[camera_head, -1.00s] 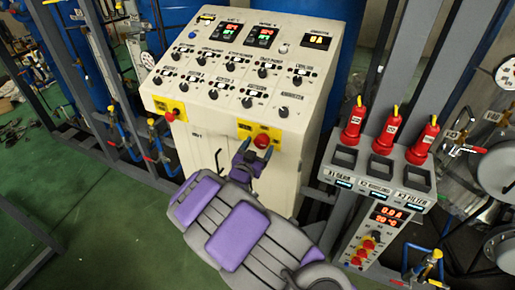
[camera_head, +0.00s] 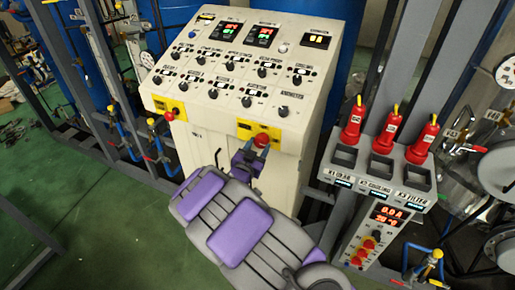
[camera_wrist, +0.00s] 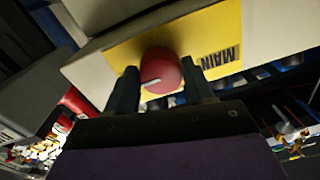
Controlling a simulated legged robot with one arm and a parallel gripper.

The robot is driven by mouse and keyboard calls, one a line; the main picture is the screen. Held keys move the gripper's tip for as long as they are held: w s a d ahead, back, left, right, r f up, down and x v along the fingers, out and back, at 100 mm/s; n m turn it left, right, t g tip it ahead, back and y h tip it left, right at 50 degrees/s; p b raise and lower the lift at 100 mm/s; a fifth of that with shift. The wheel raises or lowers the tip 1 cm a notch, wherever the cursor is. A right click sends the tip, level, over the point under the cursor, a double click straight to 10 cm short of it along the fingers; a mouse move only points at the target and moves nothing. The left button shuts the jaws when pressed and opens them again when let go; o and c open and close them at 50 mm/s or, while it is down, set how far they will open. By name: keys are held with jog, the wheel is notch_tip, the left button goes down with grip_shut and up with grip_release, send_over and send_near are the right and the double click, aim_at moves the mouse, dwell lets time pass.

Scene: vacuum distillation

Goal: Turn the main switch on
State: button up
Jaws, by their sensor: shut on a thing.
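The main switch is a red round knob (camera_head: 261,140) on a yellow plate (camera_head: 245,130) at the front edge of the white control cabinet. In the wrist view the red knob (camera_wrist: 161,72) has a white mark pointing to the lower left, and the yellow plate (camera_wrist: 222,30) reads "MAIN". My gripper (camera_head: 257,150) is at the knob, with one finger on each side of it. In the wrist view my gripper (camera_wrist: 163,85) is shut on the knob between two dark fingers.
The control cabinet's sloped panel (camera_head: 205,105) carries several black knobs and lit displays. A second red knob (camera_head: 169,115) sits on a yellow plate at its left corner. Red-handled plugs (camera_head: 390,130) stand on a grey box to the right. Green floor (camera_head: 70,210) is open at left.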

jog(key=shift+a, duration=0.1)
jog(key=o, duration=1)
jog(key=shift+o, duration=0.2)
jog(key=shift+s, duration=0.15)
jog(key=p+v, duration=0.1)
jog(key=v, duration=1.6)
jog(key=shift+p, duration=0.4)
